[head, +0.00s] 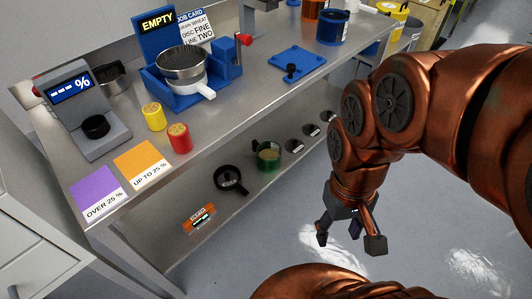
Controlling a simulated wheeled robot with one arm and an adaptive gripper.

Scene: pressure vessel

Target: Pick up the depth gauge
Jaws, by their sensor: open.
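I cannot tell for certain which thing is the depth gauge. A small black piece (291,70) with a round knob stands on a blue plate (300,60) on the bench top. A black round tool with a handle (230,180) lies on the lower shelf. My gripper (349,240) is open and empty, pointing down over the floor to the right of the bench. It is apart from both black things and touches nothing.
The steel bench (240,98) holds a percent meter (75,88), a yellow cup (154,116), a red cup (179,138) and a blue stand (193,92) with a sieve. A green cup (268,156) is on the lower shelf. The floor (440,225) right of the bench is clear.

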